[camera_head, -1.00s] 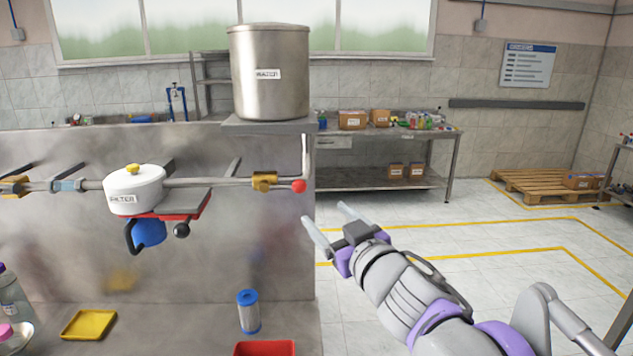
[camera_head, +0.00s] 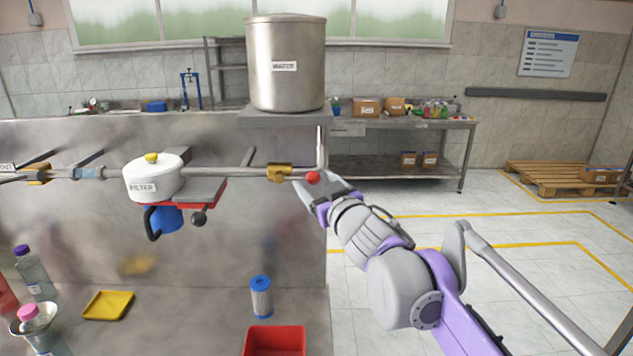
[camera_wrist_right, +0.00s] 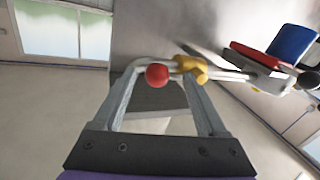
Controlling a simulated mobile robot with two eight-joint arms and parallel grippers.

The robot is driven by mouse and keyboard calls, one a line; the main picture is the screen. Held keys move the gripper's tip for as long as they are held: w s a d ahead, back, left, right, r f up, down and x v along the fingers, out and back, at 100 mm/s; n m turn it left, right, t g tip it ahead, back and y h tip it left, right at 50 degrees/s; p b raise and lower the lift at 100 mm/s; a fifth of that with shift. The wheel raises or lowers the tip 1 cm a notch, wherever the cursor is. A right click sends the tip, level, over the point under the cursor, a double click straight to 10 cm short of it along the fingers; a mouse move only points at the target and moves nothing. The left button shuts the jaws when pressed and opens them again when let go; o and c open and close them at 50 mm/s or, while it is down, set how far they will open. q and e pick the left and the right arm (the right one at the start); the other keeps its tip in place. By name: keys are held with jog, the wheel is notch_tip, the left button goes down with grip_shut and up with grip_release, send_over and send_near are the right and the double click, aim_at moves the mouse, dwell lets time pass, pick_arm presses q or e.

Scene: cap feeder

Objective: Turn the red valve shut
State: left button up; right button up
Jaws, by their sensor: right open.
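The red valve knob (camera_head: 313,178) sits at the right end of the horizontal pipe, beside a yellow fitting (camera_head: 279,173). My right gripper (camera_head: 317,184) is open at the knob, its fingers partly hidden behind and below it. In the right wrist view the red knob (camera_wrist_right: 157,75) shows between the tips of my two open fingers (camera_wrist_right: 165,85), nearer the left one. I cannot tell whether a finger touches it. My left gripper is not in view.
A white filter housing (camera_head: 153,178) with a red bracket and blue part hangs on the pipe to the left. The steel water tank (camera_head: 286,65) stands above.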

jog(key=shift+s+d, duration=0.1)
grip_shut()
dwell(0.3)
jog(key=shift+r, duration=0.1)
dwell(0.9)
